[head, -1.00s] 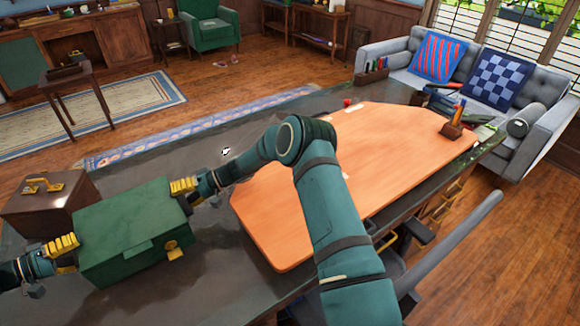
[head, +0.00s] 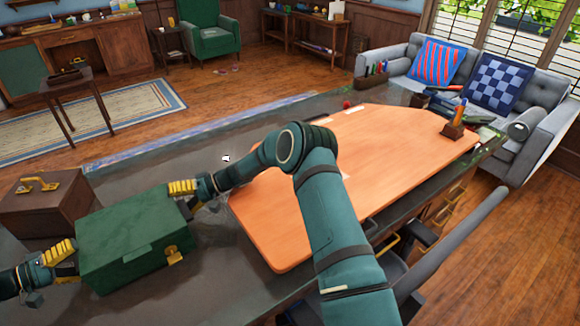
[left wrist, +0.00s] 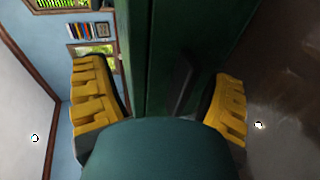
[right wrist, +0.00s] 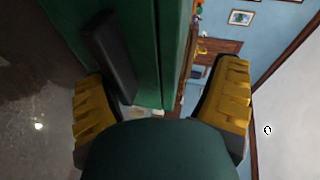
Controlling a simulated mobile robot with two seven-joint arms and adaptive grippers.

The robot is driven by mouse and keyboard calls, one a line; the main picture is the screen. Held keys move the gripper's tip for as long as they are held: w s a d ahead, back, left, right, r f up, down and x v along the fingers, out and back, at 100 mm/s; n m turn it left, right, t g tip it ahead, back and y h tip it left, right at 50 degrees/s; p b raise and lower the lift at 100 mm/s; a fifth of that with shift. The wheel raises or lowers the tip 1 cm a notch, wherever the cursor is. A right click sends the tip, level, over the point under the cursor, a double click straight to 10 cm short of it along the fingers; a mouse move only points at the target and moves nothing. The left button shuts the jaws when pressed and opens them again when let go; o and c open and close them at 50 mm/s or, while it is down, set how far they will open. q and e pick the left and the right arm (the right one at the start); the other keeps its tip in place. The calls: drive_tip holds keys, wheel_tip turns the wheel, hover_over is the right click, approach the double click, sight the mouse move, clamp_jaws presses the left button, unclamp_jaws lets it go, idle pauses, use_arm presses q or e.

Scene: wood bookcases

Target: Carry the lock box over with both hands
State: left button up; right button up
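The lock box is a dark green case (head: 130,235) with a yellow latch (head: 173,256) on its front, at the left of the head view. It appears to rest on the dark desk. My left gripper (head: 68,262) is at its left end and my right gripper (head: 186,198) at its right end. In the left wrist view, my yellow fingers (left wrist: 160,100) are wide apart, with a dark side handle (left wrist: 181,83) between them. In the right wrist view, the fingers (right wrist: 160,105) are also apart, and the other dark handle (right wrist: 108,58) lies near the left finger. Neither gripper is closed on a handle.
A brown box (head: 45,208) with a yellow handle stands close behind the lock box. An orange desk mat (head: 385,150) covers the desk's right part, with a pen holder (head: 453,128) at its far edge. A chair (head: 450,240) stands at the near side. Bare desk (head: 150,170) lies beyond the box.

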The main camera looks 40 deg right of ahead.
drive_tip(key=shift+s+f, duration=0.25)
drive_tip(key=shift+f, duration=0.35)
drive_tip(key=shift+s+f, duration=0.25)
drive_tip(key=shift+f, duration=0.35)
use_arm(q)
drive_tip(key=shift+a, duration=0.5)
use_arm(e)
drive_tip(key=shift+d+r, duration=0.25)
drive_tip(key=shift+d, duration=0.25)
drive_tip(key=shift+d+r, duration=0.2)
drive_tip(key=shift+d, duration=0.25)
use_arm(q)
drive_tip(key=v, duration=0.7)
use_arm(e)
drive_tip(key=r+v, duration=0.1)
drive_tip(key=v, duration=0.5)
drive_tip(key=shift+r, duration=0.25)
use_arm(q)
drive_tip(key=shift+r, duration=0.15)
use_arm(e)
drive_tip(key=shift+w+d+r, duration=0.1)
drive_tip(key=shift+w+r, duration=0.05)
drive_tip(key=shift+w, duration=0.05)
